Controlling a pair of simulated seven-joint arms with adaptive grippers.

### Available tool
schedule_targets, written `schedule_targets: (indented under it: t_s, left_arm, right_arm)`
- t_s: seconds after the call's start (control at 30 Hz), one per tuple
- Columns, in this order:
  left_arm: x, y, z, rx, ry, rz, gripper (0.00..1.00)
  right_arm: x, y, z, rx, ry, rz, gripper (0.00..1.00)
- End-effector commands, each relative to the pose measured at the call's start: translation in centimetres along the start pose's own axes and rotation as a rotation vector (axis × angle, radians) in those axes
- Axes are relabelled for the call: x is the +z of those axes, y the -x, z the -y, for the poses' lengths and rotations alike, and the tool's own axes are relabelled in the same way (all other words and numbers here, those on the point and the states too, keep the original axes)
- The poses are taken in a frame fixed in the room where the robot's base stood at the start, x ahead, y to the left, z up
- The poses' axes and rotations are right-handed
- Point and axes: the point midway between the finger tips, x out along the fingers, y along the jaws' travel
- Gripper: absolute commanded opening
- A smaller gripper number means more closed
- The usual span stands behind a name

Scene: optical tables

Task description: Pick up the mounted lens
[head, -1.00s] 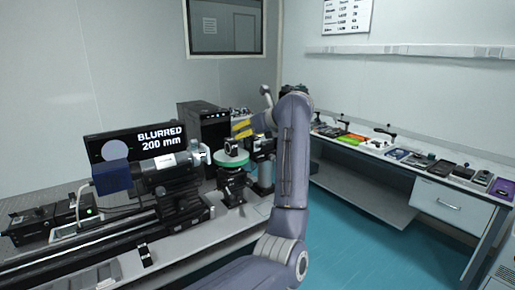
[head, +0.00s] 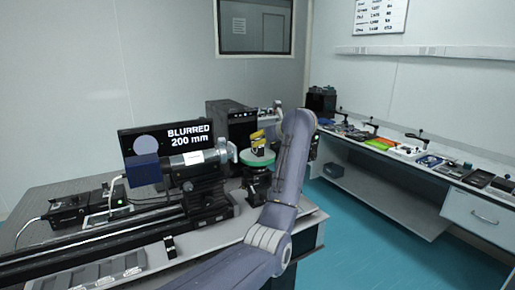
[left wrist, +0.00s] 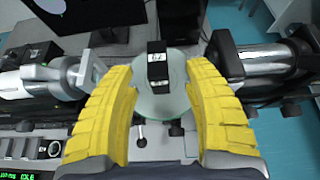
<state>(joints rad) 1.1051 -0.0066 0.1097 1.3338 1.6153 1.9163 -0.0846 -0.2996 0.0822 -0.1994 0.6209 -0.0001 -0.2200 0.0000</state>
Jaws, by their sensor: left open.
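The mounted lens, a small black block with a white label (left wrist: 157,68), stands on a round pale green disc (left wrist: 160,104) in the left wrist view. My left gripper (left wrist: 163,85) has yellow ridged fingers, open, one on each side of the lens and apart from it. In the head view my left gripper (head: 257,138) is just above the green disc (head: 257,158), and it mostly hides the lens. My right gripper is not in view.
A screen reading "BLURRED 200 mm" (head: 185,140) and a black computer case (head: 228,122) stand behind. In the left wrist view a metal cylinder mount (left wrist: 268,62) is close at right.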

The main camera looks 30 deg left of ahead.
Motion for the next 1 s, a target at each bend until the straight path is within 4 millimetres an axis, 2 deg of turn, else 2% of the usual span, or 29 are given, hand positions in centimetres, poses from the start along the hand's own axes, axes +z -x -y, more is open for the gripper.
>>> schedule_targets:
  t_s: [0.17,0.4,0.53,0.9,1.0]
  left_arm:
    - [0.1,-1.0,-0.2,0.003,-0.002,0.001,0.51]
    - [0.3,-4.0,-0.4,0.003,-0.003,0.000,0.51]
    - [0.3,-5.0,-0.3,0.002,-0.002,0.000,0.51]
    - [0.2,-5.3,-0.3,0.001,0.000,0.000,0.51]
    - [0.2,-5.3,-0.3,0.001,0.000,-0.001,0.39]
  right_arm:
    - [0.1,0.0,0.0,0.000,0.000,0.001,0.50]
    - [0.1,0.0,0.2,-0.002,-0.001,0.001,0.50]
    - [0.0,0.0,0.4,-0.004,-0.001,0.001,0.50]
    - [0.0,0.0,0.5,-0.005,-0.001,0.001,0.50]
    - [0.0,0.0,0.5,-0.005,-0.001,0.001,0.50]
